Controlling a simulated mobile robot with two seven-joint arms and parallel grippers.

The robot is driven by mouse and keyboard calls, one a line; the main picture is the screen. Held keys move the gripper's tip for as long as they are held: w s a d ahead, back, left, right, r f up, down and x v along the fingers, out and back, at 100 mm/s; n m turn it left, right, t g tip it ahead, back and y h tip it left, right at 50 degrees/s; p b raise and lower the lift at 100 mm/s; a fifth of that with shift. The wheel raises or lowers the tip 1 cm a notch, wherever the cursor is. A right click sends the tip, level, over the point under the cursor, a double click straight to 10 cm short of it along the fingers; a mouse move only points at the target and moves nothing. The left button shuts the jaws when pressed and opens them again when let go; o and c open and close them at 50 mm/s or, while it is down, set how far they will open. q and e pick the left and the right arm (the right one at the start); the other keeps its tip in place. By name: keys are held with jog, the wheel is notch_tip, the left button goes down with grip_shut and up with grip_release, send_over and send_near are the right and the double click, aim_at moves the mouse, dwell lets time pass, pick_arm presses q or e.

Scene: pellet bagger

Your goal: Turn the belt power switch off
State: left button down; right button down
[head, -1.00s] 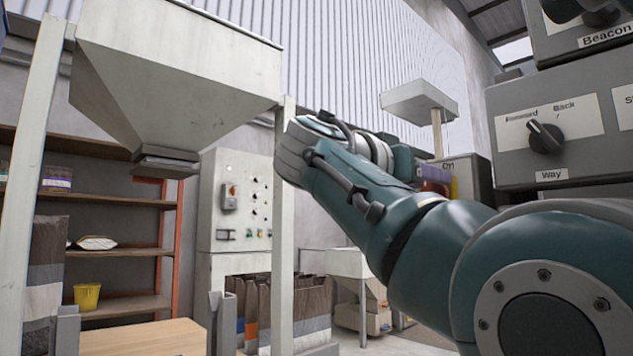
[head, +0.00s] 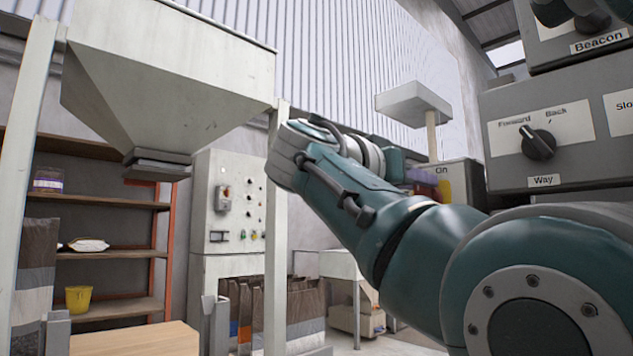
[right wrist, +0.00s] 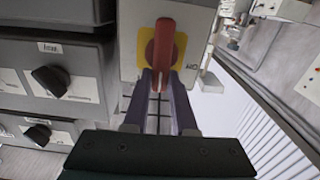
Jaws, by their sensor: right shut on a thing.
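The belt power switch shows in the right wrist view as a red handle (right wrist: 163,45) on a yellow plate (right wrist: 149,38), set on a grey box (right wrist: 128,55). The handle lies along the picture's up-down direction. My right gripper (right wrist: 162,82) is shut on the lower end of the handle, its two purple fingers on either side. In the head view, the yellow plate (head: 445,188) and an "On" label (head: 441,171) show behind my right arm, and the gripper (head: 425,182) is small and blurred there. My left gripper is not in view.
A grey box with a black "Way" knob (head: 538,144) stands right of the switch, with a "Beacon" box (head: 597,40) above it. A hopper (head: 170,85) and its post (head: 276,230) stand at left. A control cabinet (head: 228,200) stands behind.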

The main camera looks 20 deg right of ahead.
jog(key=shift+w+a+f+n+p, duration=0.1)
jog(key=shift+w+f+n+p, duration=0.3)
jog(key=shift+n+p, duration=1.75)
jog(key=shift+w+a+f+n+p, duration=0.1)
jog(key=shift+w+f+n+p, duration=0.3)
jog(key=shift+n, duration=3.2)
jog(key=shift+w+a+f+n+p, duration=0.15)
jog(key=shift+f+n+p, duration=0.35)
jog(key=shift+n+p, duration=1.75)
jog(key=shift+d+n+b, duration=0.1)
jog(key=shift+n+b, duration=0.45)
jog(key=shift+n, duration=0.25)
jog(key=c, duration=1.1)
grip_release()
jog(key=o, duration=0.4)
jog(key=shift+s, duration=0.1)
